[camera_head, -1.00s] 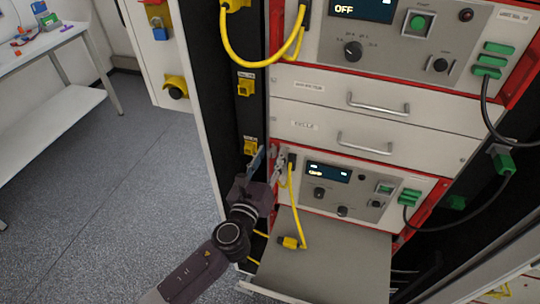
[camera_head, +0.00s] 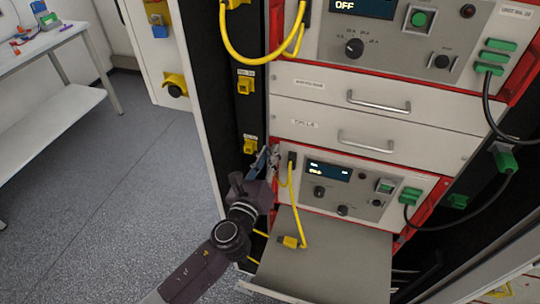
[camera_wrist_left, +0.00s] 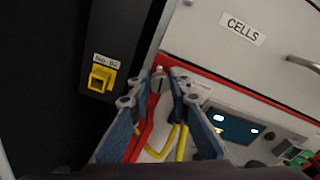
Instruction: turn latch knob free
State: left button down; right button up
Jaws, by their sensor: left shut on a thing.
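My left gripper (camera_head: 270,162) is at the left edge of the lower cycler unit (camera_head: 375,190), near its upper left corner. In the left wrist view its two blue-padded fingers (camera_wrist_left: 158,95) stand on either side of a small grey latch knob (camera_wrist_left: 157,72) by the red frame edge. The gripper is shut on the knob, which the fingers partly hide. The knob's exact angle cannot be told. My right gripper is not in view.
A yellow cable (camera_head: 295,215) hangs beside the gripper, its plug lying on the pulled-out shelf (camera_head: 330,260). A yellow socket (camera_wrist_left: 101,78) is on the black post at left. A drawer labelled CELLS (camera_wrist_left: 240,28) sits above. Open floor (camera_head: 120,190) lies to the left.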

pick_arm(q)
jog(key=n+b, duration=0.1)
jog(key=n, duration=0.3)
jog(key=shift+f+n, duration=0.15)
jog(key=shift+n, duration=0.15)
jog(key=shift+a+f+n+b, duration=0.1)
jog(key=shift+n+b, duration=0.25)
jog(key=shift+n, duration=2.45)
jog(key=shift+f+n+b, duration=0.1)
jog(key=shift+n+b, duration=0.25)
jog(key=shift+n, duration=2.45)
jog(key=c, duration=1.8)
grip_release()
jog(key=shift+r, duration=0.1)
jog(key=shift+o, duration=0.2)
